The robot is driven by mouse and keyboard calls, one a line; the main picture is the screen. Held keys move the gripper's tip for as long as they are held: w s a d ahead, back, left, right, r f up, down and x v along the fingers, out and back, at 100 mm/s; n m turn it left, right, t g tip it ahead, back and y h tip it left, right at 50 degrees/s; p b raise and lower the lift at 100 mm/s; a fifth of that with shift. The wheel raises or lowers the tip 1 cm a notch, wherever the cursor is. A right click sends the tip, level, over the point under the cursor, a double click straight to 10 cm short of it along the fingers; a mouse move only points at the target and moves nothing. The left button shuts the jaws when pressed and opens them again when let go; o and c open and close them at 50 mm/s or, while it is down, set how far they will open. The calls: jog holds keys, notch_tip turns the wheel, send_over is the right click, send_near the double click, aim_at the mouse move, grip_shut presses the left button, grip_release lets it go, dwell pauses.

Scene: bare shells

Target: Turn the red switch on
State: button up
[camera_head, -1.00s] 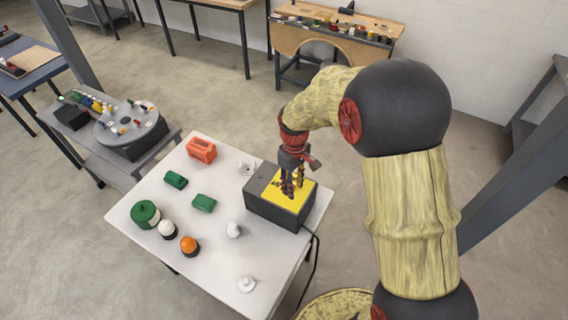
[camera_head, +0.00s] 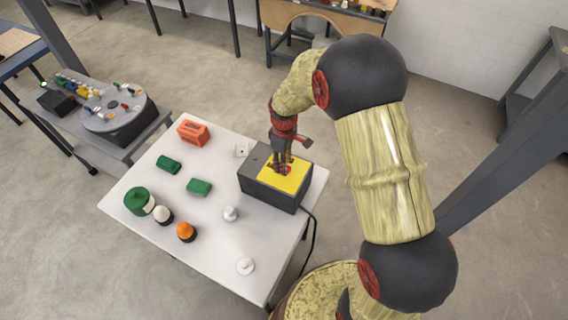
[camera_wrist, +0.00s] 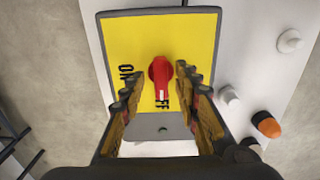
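The red switch (camera_wrist: 160,76) is a rotary knob on the yellow plate (camera_wrist: 120,40) of a dark grey box (camera_head: 262,191). In the wrist view its pale pointer mark faces down, to the OFF lettering; the ON lettering is at its left. My gripper (camera_head: 281,163) is over the plate, pointing down. In the wrist view its two fingers stand apart, one on each side of the switch, with visible gaps. The fingers partly cover the lettering. In the head view they partly hide the switch.
The box stands on a white table (camera_head: 220,245), with a cable at its right. An orange block (camera_head: 193,133), green blocks (camera_head: 199,187), a green round container (camera_head: 139,200), an orange-topped knob (camera_head: 186,231) and white pieces (camera_head: 245,266) lie left and in front.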

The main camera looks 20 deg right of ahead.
jog(key=shift+f, duration=0.2)
jog(key=shift+c, duration=0.6)
grip_shut()
